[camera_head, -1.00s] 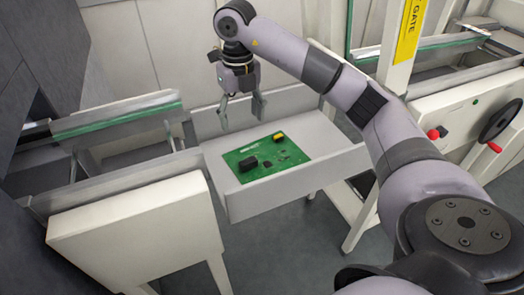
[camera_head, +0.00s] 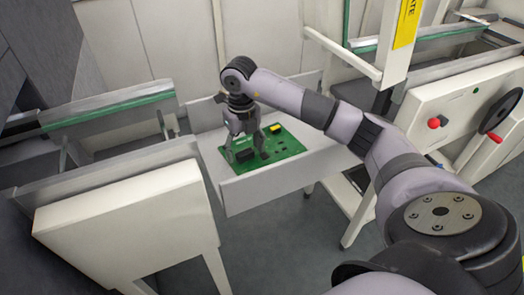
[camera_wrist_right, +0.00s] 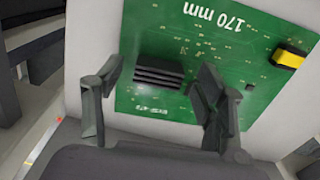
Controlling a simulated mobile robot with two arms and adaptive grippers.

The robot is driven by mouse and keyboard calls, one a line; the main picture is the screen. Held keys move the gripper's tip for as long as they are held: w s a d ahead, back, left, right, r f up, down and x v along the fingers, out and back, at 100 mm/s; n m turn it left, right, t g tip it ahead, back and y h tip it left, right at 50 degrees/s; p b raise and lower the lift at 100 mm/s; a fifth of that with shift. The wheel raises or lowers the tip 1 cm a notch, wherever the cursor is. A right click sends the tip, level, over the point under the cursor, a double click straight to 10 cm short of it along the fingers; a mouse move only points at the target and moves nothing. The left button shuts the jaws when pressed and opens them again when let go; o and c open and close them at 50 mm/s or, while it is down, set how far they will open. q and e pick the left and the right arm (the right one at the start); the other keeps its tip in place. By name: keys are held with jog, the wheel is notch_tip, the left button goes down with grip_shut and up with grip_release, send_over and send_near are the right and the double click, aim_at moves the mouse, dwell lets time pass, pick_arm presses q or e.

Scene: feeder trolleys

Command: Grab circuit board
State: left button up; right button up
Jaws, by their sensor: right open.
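A green circuit board (camera_head: 288,146) lies flat in a light grey tray (camera_head: 270,187) in the head view. It carries a black block and a yellow part. My right gripper (camera_head: 247,158) is open, pointing down over the left part of the board. In the right wrist view the board (camera_wrist_right: 225,50) shows the print "170 mm". The open fingers of my right gripper (camera_wrist_right: 155,110) stand on either side of the black block (camera_wrist_right: 159,74), with nothing held. Whether the fingertips touch the board cannot be told. My left gripper is not in view.
A rail with a green strip (camera_head: 110,108) and a white cabinet (camera_head: 130,225) stand at the left. A white panel with a red knob (camera_head: 434,123) and a black handwheel (camera_head: 501,110) is at the right.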

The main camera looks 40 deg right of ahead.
jog(key=shift+f, duration=0.55)
jog(key=shift+c, duration=0.6)
grip_shut()
